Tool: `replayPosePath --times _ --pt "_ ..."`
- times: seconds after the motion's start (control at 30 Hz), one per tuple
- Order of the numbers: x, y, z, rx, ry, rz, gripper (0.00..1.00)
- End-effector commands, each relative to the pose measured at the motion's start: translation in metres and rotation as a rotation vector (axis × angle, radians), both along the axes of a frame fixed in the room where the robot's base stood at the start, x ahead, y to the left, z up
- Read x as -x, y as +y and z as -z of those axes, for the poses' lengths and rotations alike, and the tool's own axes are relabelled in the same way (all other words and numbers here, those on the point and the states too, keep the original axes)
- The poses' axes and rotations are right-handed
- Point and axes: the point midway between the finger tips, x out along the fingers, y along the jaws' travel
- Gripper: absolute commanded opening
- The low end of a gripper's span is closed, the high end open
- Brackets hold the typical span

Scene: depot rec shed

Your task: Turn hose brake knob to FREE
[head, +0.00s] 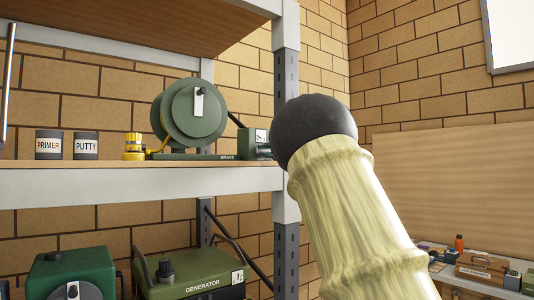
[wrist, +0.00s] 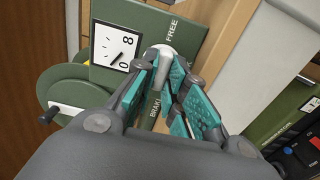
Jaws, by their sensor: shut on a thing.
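The hose reel is a green drum (head: 190,115) on a shelf, with a base marked BRAKE. A green box with a white dial face (head: 262,136) stands at its right end. In the wrist view the brake knob (wrist: 164,49) is a pale grey rounded piece on the green panel, between the words FREE and BRAKE. My gripper (wrist: 166,66) has its teal-padded fingers closed on the knob. The fingers hide much of it, so I cannot tell its exact setting. The dial (wrist: 115,46) lies just left of the knob. In the head view my gripper is hidden.
A grey shelf post (head: 286,90) stands close right of the reel. A yellow fitting (head: 133,147), a PRIMER can (head: 49,145) and a PUTTY can (head: 86,146) share the shelf (head: 130,178). A green generator (head: 195,280) is below.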

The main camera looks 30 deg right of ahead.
Motion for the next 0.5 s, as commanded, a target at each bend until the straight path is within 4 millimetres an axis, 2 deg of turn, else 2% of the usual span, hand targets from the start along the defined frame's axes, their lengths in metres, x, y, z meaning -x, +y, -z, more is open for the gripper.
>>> replayPosePath --times 0.17,0.2,0.3,0.5 --pt "-0.0002 -0.0004 0.0026 0.0 0.003 0.0 0.0" --pt "-0.0001 -0.0005 0.0026 0.0 0.003 0.0 0.15" --pt "-0.0002 -0.0004 0.0025 0.0 0.003 0.0 0.33" --pt "-0.0002 0.0 0.0015 -0.001 0.002 0.0 0.35"
